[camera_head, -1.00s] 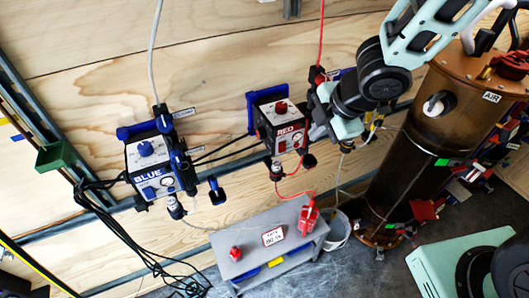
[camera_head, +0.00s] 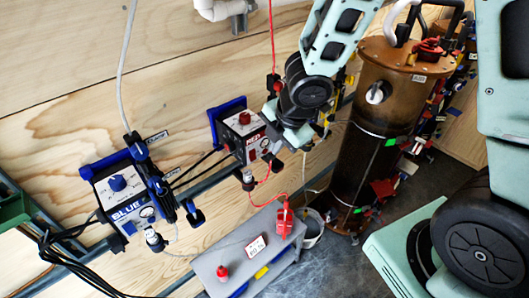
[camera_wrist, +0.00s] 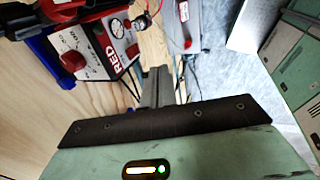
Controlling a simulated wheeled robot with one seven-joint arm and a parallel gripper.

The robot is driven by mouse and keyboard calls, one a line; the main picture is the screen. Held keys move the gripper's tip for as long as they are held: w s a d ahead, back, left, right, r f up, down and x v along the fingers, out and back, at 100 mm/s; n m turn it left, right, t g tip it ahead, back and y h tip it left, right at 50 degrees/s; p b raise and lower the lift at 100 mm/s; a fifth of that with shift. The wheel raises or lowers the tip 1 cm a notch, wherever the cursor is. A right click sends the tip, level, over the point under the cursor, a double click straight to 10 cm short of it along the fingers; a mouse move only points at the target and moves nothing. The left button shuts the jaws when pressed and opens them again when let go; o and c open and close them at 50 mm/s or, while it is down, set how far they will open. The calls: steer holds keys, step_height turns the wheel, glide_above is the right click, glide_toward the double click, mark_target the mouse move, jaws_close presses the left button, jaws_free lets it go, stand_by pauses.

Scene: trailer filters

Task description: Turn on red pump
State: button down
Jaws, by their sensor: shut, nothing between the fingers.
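The red pump (camera_head: 243,140) is a box with a white-and-black front, a "RED" label and a red knob on top, mounted on the wooden wall by a blue bracket. In the wrist view the pump (camera_wrist: 88,48) fills the upper left, with its knob, small front controls and a round gauge showing. My gripper (camera_wrist: 157,88) is shut and empty. Its fingertips are to the side of the pump's labelled front and appear apart from it. In the head view my wrist hangs just right of the pump and the fingertips are hard to make out.
The blue pump (camera_head: 122,198) hangs to the left. A grey bench (camera_head: 207,266) with a red bottle (camera_head: 284,222) stands below, beside a white bucket (camera_head: 312,228). A brown air tank (camera_head: 355,130) stands close on the right. Black cables and a red hose run around the pumps.

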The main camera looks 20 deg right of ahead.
mark_target(253, 155)
steer(key=shift+w+a+f+b, duration=0.35)
steer(key=shift+w+f, duration=0.75)
steer(key=shift+f, duration=0.5)
steer(key=shift+w+a+f+b, duration=0.35)
steer(key=shift+w+f, duration=0.8)
steer(key=shift+f, duration=0.4)
steer(key=shift+w+a+f+b, duration=0.25)
steer(key=shift+w+a+f, duration=0.15)
steer(key=shift+w+f, duration=0.95)
steer(key=shift+s+d+f, duration=0.1)
steer(key=shift+s+f, duration=0.1)
steer(key=shift+f, duration=0.1)
